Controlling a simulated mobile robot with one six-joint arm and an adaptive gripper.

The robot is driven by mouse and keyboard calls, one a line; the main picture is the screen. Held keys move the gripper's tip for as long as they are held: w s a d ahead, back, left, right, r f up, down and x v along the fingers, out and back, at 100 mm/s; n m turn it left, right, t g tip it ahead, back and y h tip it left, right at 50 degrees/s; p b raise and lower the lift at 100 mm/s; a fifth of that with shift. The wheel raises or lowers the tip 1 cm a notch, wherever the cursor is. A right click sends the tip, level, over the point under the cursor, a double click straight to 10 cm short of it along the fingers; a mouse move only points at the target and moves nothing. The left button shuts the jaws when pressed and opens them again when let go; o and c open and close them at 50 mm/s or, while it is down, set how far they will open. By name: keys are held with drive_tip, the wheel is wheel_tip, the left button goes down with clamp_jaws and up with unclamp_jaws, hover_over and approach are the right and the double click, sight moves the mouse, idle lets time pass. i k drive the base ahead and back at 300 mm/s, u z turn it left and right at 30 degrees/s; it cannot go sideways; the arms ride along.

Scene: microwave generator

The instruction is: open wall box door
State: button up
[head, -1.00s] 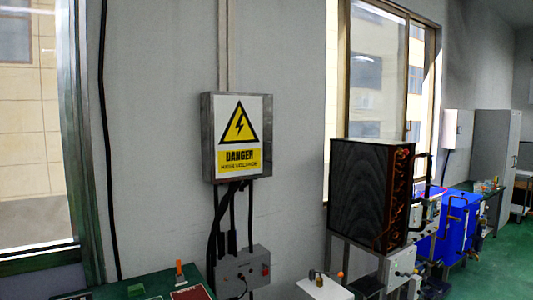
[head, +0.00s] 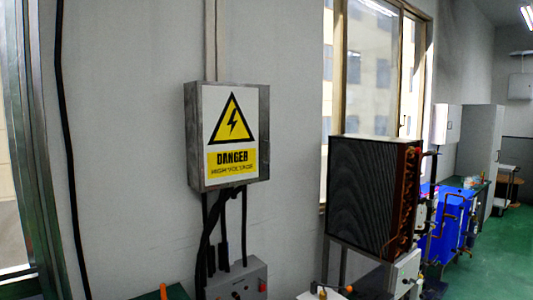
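The wall box (head: 192,140) is a grey metal box fixed to the wall, left of the middle in the head view. Its front door (head: 262,105) is shut and carries a yellow and white sign (head: 232,135) with a lightning triangle and the words DANGER HIGH VOLTAGE. The box's left side faces me. No handle can be made out on the door. My gripper is not in view.
Black cables (head: 208,225) hang below the box to a grey control box (head: 240,280). A black finned unit (head: 368,195) stands at the right before a window. Blue machines (head: 452,220) stand farther back. Green floor (head: 500,260) is clear at the far right.

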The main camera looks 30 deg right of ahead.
sight(234, 118)
drive_tip(key=z, duration=0.2)
drive_tip(key=i, duration=0.95)
drive_tip(key=z, duration=0.15)
